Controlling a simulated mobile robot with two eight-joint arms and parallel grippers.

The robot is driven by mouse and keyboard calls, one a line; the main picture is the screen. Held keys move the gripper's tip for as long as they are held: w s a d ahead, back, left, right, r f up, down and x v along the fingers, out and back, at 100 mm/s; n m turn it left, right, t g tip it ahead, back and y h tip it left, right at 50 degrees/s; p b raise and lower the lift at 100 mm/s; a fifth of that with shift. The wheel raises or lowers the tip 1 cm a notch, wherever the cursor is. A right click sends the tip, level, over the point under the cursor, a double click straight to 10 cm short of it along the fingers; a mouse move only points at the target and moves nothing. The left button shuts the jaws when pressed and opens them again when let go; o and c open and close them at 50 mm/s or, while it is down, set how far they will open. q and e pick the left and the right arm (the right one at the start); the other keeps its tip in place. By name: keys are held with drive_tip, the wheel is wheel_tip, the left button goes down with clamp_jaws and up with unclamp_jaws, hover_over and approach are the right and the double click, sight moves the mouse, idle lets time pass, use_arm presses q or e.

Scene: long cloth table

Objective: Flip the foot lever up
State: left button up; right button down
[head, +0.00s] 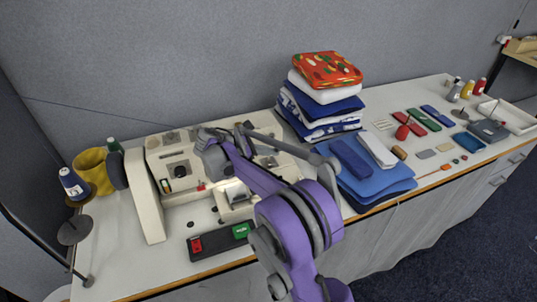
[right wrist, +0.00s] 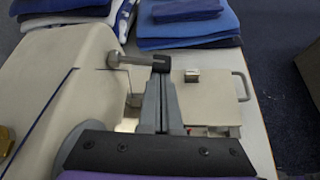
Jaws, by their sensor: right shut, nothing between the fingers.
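The cream sewing machine (head: 150,205) stands at the left of the table, partly hidden behind my purple right arm. It also fills the left side of the right wrist view (right wrist: 60,70). A short grey metal rod with a round end (right wrist: 117,60), which looks like the foot lever, sticks out sideways from the machine there. My right gripper (right wrist: 160,68) is shut and empty, its dark tips at the free end of this rod. I cannot tell whether they touch. In the head view I cannot make out the lever. My left gripper is not in view.
A dark pedal (head: 205,243) with red and green parts lies at the front edge. A towel stack (head: 320,105) and flat blue cloths (head: 380,182) lie right of the machine. A yellow cup (head: 92,170) and thread spool (head: 72,184) stand at left.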

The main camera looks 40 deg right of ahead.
drive_tip(key=shift+r+n+g, duration=0.25)
drive_tip(key=shift+n+g, duration=0.05)
drive_tip(key=shift+g, duration=0.1)
drive_tip(key=shift+r, duration=0.1)
drive_tip(key=shift+r+p, duration=0.35)
drive_tip(key=shift+r, duration=0.35)
